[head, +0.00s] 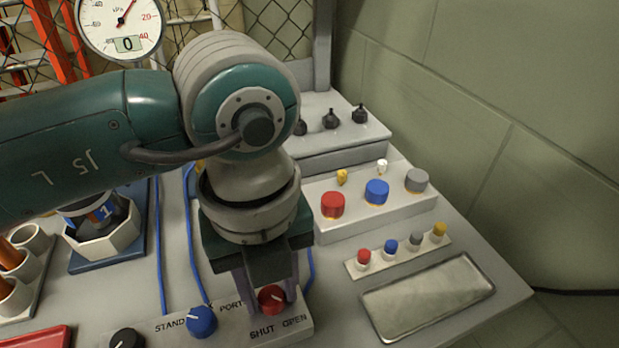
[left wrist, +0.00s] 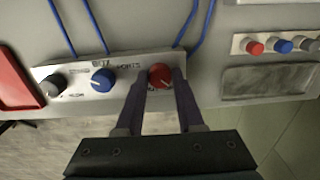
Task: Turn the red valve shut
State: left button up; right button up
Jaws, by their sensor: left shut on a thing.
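The red valve (head: 271,298) is a small round knob with a white pointer line, on a pale panel at the table's front edge. The words SHUT and OPEN stand below it; its pointer slants toward the OPEN side in the head view. My left gripper (head: 268,291) comes down from above with a finger on each side of the knob and is shut on it. The left wrist view also shows the red valve (left wrist: 160,76) between the two dark fingers (left wrist: 161,82). My right gripper is not in view.
A blue knob (head: 202,321) and a black knob (head: 127,340) sit left of the red valve on the same panel. A metal tray (head: 428,296) and racks of coloured caps (head: 398,250) stand to the right. A gauge (head: 120,25) reads 0.

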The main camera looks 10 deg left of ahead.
pick_arm(q)
grip_shut()
jog(key=shift+m, duration=0.4)
jog(key=m+b, duration=0.1)
jog(key=m, duration=0.2)
jog(key=shift+m, duration=0.4)
jog(key=m+b, duration=0.2)
jog(key=m, duration=0.2)
jog(key=shift+f+m, duration=0.1)
jog(key=shift+m, duration=0.2)
jog(key=m+b, duration=0.2)
jog(key=m, duration=0.2)
jog(key=shift+m+b, duration=1.7)
jog(key=shift+m, duration=0.7)
